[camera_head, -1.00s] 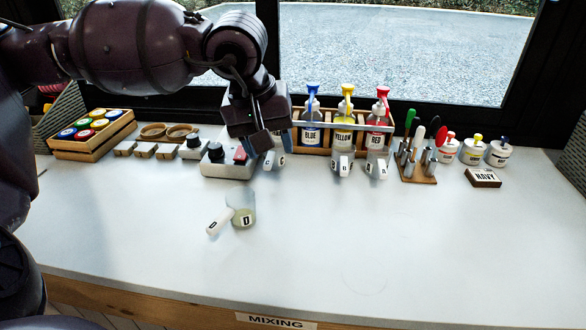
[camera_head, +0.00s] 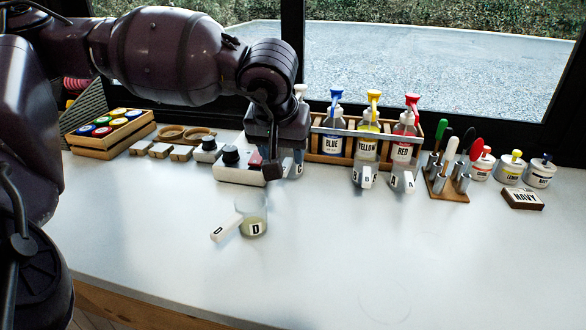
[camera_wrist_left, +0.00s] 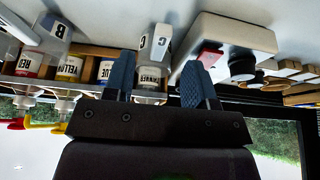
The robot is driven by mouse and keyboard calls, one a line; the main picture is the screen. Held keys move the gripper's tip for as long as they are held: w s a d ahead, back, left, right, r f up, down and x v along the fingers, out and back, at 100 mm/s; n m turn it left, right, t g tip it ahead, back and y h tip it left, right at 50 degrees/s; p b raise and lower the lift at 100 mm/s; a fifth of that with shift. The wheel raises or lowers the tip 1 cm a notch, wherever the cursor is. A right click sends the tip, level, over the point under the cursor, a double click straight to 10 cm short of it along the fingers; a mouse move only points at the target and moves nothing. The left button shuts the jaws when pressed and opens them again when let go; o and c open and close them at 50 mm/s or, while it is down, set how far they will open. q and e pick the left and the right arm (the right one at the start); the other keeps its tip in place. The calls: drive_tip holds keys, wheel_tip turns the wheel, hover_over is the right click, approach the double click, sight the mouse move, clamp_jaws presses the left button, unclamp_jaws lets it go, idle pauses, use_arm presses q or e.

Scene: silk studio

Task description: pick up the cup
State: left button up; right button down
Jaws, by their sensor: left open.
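A clear cup marked D (camera_head: 250,222) stands upright on the table in the head view, with pale liquid in it. Its white handle (camera_head: 226,229), also marked D, points left and towards me. My left gripper (camera_head: 273,172) is above and behind this cup, in front of the pump bottles, apart from the cup. In the left wrist view its two blue-padded fingers (camera_wrist_left: 158,75) are spread, with nothing between them. A cup marked C (camera_wrist_left: 155,45) shows beyond them. Cup D is not clearly visible there. My right gripper is in neither view.
Cups marked B (camera_head: 361,176) and A (camera_head: 402,180) stand before the pump-bottle rack (camera_head: 330,158). A white device with a black knob (camera_head: 231,155) is left of my gripper. A tool stand (camera_head: 447,187) is to the right. The front of the table (camera_head: 350,255) is clear.

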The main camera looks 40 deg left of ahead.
sight(286, 162)
use_arm(q)
drive_tip(key=b+x, duration=0.1)
drive_tip(key=x, duration=0.3)
drive_tip(key=shift+w+f, duration=0.2)
drive_tip(key=shift+f, duration=0.05)
drive_tip(key=shift+r, duration=0.2)
drive_tip(key=shift+c, duration=0.6)
clamp_jaws()
